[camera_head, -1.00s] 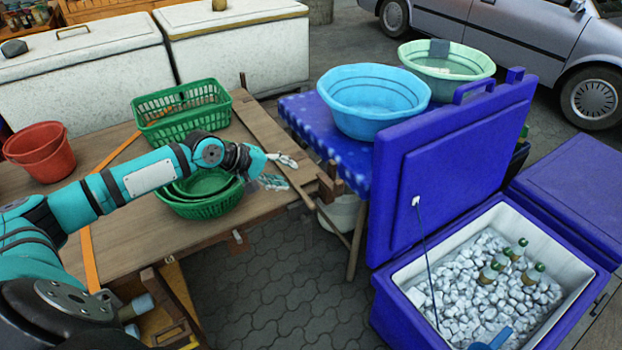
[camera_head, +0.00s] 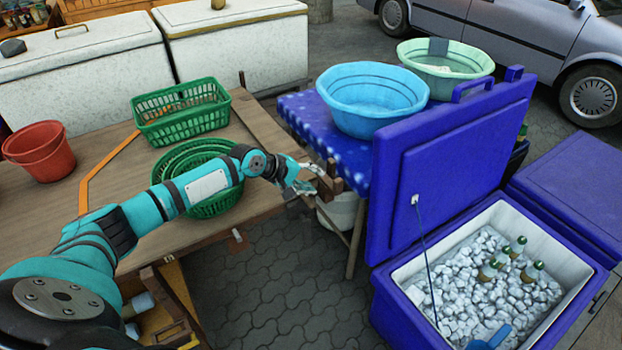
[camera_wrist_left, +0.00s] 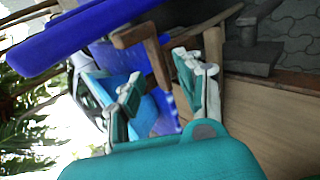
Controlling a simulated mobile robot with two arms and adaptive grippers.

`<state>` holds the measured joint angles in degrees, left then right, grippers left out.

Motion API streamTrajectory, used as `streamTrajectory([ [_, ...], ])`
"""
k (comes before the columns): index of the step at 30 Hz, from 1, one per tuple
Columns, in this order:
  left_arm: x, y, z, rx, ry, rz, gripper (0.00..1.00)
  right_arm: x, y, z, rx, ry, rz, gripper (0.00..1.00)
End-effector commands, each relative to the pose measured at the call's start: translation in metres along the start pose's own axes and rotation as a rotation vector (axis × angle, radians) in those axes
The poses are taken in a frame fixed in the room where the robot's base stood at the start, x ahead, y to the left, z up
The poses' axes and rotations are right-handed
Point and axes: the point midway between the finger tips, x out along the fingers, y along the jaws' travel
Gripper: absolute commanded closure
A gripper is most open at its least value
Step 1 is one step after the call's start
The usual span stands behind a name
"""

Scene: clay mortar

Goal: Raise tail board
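The wooden cart bed (camera_head: 110,185) lies flat on the left, with a long plank, apparently the tail board (camera_head: 262,122), along its right edge. A wooden bracket-like end piece (camera_head: 328,181) sticks out at the near end of that plank. My left gripper (camera_head: 305,178) is at this end piece, its fingers apart. In the left wrist view, my open gripper (camera_wrist_left: 158,95) has a brown wooden bar (camera_wrist_left: 155,60) in front of and between its fingers; I cannot tell whether they touch it. My right gripper is not in view.
Green baskets (camera_head: 182,112) and a red bucket (camera_head: 40,150) sit on the cart. A table with a blue spotted cloth (camera_head: 300,115) and basins (camera_head: 372,98) stands close beyond the gripper. An open blue ice box (camera_head: 450,160) fills the right.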

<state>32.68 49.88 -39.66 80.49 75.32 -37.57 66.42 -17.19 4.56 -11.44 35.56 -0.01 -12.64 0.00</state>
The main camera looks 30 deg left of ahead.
Motion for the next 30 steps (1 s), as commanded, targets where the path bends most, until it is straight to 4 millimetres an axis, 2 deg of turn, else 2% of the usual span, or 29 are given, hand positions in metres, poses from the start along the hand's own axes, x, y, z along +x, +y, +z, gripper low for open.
streamTrajectory([
  [1,-0.0001,-0.0001,0.0000,0.000,0.000,0.000,0.72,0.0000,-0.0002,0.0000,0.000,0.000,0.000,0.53],
  [6,-0.0003,-0.0002,0.0000,0.000,0.000,0.000,0.94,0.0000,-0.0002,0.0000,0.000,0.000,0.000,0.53],
  [8,-0.0003,-0.0002,-0.0001,-0.001,0.000,0.000,1.00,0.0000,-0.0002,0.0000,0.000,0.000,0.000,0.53],
  [21,-0.0004,-0.0004,-0.0001,-0.001,0.000,0.000,1.00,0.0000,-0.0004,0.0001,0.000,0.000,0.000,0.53],
  [23,-0.0004,-0.0004,-0.0001,-0.001,0.000,0.000,0.96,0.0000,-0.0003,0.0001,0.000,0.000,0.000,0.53],
  [30,-0.0004,-0.0003,-0.0002,-0.001,0.000,0.000,0.64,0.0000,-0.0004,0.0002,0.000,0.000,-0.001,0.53],
])
